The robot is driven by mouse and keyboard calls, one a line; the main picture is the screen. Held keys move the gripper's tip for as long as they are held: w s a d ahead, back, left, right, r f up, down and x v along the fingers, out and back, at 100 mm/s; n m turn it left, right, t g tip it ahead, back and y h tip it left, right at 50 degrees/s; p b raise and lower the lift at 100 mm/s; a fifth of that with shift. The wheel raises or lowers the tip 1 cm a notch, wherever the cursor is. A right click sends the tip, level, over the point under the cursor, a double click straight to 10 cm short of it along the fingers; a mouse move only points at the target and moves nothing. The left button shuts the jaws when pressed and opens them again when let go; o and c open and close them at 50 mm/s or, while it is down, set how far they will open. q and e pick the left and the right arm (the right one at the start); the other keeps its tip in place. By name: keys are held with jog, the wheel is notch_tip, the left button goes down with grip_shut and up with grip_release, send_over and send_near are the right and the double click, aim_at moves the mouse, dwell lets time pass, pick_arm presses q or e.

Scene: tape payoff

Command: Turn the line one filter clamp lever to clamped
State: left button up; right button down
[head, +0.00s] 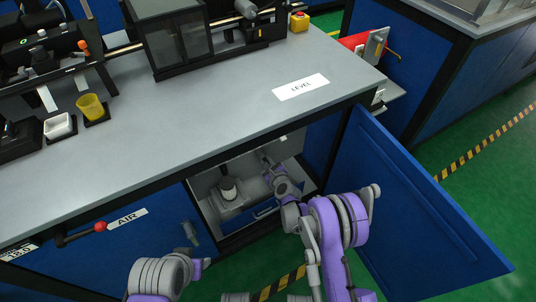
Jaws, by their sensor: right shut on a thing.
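My right gripper (267,163) reaches into the open lower cabinet under the bench. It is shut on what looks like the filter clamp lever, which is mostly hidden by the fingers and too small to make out. The lever's angle cannot be told. A pale upright canister with a dark band (229,188), probably the filter, stands in the cabinet to the left of the gripper, apart from it.
The blue cabinet door (420,205) stands wide open to the right of my right arm. The cabinet's frame and the grey bench top (200,125) overhang the opening. A red-knobbed AIR lever (100,227) juts from the front at left.

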jog(key=shift+s+a+f+m+y, duration=0.15)
jog(key=shift+a+m+y, duration=0.15)
jog(key=shift+m, duration=0.3)
jog(key=shift+s+a+m+g+y+b, duration=0.4)
jog(key=shift+m+g, duration=0.2)
jog(key=shift+m, duration=0.2)
jog(key=shift+w+a, duration=0.1)
jog(key=c, duration=0.8)
grip_release()
jog(key=p+v, duration=0.2)
jog(key=v, duration=0.9)
jog(key=shift+w, duration=0.1)
